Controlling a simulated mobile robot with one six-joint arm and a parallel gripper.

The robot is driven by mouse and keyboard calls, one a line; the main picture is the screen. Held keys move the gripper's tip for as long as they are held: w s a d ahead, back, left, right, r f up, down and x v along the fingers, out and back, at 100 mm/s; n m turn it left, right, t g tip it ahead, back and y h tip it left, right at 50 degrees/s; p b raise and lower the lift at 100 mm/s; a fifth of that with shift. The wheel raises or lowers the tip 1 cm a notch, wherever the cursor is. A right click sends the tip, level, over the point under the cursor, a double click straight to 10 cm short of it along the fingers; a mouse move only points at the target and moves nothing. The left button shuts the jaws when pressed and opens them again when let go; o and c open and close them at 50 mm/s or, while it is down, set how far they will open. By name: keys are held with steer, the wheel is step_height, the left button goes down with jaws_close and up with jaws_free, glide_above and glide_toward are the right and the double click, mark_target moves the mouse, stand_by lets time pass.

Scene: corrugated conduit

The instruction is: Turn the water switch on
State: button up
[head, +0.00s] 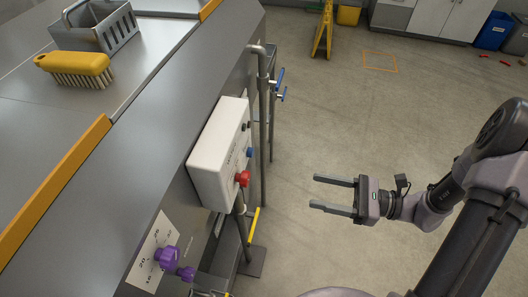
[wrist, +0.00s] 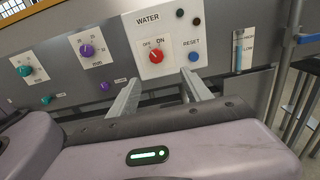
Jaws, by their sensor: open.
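The water switch is a red knob (wrist: 156,57) on a white box marked WATER (wrist: 140,28), below the OFF and ON labels in the wrist view. Which label it points to is too small to tell. In the head view the red knob (head: 242,179) sticks out from the right face of the white box (head: 217,145). My gripper (head: 314,192) is open and empty, to the right of the knob with a clear gap, its fingers pointing left toward the panel. In the wrist view the fingers of my gripper (wrist: 160,92) show below the knob.
A blue RESET button (wrist: 193,57) sits right of the red knob. Purple knobs (head: 167,256) are on the panel nearer the camera. Pipes with blue valve handles (head: 280,78) stand beyond the box. A yellow brush (head: 75,68) lies on the counter. Open floor (head: 330,125) surrounds my gripper.

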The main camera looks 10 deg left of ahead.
glide_toward(243, 178)
steer(key=w+a+f+b, duration=0.1)
steer(key=a+b, duration=0.1)
steer(key=a, duration=0.5)
steer(key=shift+w+a+f, duration=0.2)
steer(key=shift+w+f, duration=0.05)
steer(key=shift+f, duration=0.05)
steer(key=shift+c, duration=0.3)
